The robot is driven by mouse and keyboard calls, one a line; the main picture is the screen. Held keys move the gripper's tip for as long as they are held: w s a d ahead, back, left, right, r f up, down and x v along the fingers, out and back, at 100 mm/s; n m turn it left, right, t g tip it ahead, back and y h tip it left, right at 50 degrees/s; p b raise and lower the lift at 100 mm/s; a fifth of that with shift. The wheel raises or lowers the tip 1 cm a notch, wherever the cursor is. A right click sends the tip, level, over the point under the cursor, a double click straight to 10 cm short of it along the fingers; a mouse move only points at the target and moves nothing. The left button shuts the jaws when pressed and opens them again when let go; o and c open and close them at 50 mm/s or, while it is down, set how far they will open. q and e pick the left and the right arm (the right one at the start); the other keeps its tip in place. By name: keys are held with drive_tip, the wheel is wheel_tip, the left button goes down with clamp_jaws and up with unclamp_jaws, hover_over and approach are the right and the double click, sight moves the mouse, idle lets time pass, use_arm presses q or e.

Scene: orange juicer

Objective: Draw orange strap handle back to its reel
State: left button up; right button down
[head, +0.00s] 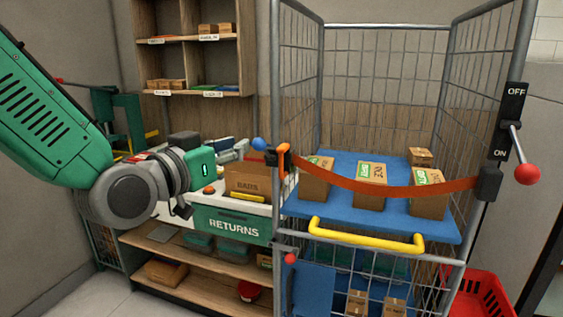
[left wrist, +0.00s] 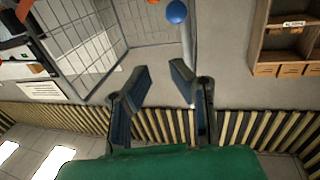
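The orange strap handle (head: 284,160) sits at the cage's front left post, beside a blue ball knob (head: 259,144). The orange strap (head: 400,189) sags from it across the cage front to the dark reel (head: 489,183) on the right post. My left gripper (head: 236,151) is just left of the knob and handle, apart from them. In the left wrist view my gripper (left wrist: 160,82) is open, with nothing between its fingers. The blue knob (left wrist: 176,12) lies beyond the fingertips there, with a bit of orange at the top edge. My right gripper is not in view.
The wire cage (head: 385,27) holds a blue shelf (head: 300,208) with several cartons and a yellow bar (head: 365,236). A red-knobbed lever (head: 526,174) stands by the ON/OFF plate. The returns bench (head: 232,225) is at left; a red basket (head: 478,298) is at lower right.

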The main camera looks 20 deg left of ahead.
use_arm(q)
drive_tip(key=shift+r, duration=0.65)
